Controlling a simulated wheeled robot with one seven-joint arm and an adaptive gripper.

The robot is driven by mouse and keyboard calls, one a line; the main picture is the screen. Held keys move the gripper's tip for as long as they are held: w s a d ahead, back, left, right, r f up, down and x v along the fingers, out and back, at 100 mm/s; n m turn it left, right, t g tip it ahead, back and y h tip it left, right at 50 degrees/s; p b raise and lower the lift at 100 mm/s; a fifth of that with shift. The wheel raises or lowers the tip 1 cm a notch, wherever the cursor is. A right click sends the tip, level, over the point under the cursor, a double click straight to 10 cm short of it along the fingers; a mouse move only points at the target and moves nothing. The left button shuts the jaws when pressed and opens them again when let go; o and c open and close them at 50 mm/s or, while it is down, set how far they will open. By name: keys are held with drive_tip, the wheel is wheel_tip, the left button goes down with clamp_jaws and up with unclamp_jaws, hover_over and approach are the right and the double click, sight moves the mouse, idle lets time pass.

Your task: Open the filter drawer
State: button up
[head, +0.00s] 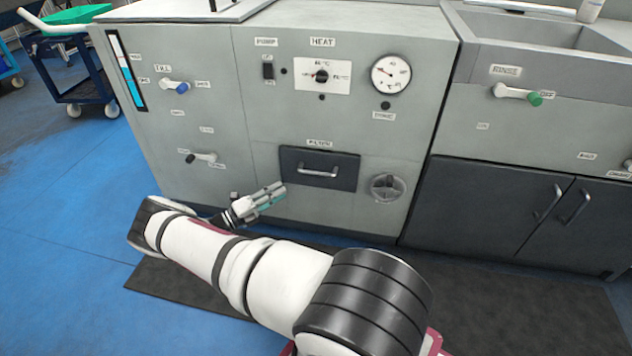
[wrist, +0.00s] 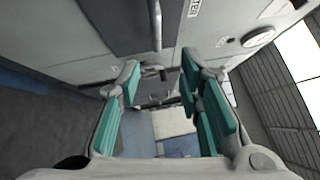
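The filter drawer (head: 318,168) is a dark panel low in the grey machine front, with a small label above it. It looks shut, flush with the front. Its light metal bar handle (head: 318,173) runs across the middle. My gripper (head: 277,192) is to the left of the handle and a little lower, apart from it. In the wrist view my gripper (wrist: 160,88) has its two green-padded fingers spread, with nothing held between them. The dark drawer front (wrist: 128,22) and its handle (wrist: 156,25) show at the top of that view, beyond the fingertips.
A round handwheel (head: 387,188) is right of the drawer. A lever (head: 203,158) is to the left. The heat dial (head: 321,76) and gauge (head: 391,74) are above. Dark cabinet doors (head: 500,205) stand at right. A dark mat (head: 500,300) covers the floor in front.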

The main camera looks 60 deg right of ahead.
sight(315, 174)
drive_tip(key=b+x, duration=0.1)
drive_tip(key=x, duration=1.3)
drive_tip(key=shift+f+b, duration=0.15)
drive_tip(key=shift+b, duration=0.2)
drive_tip(key=shift+a, duration=0.1)
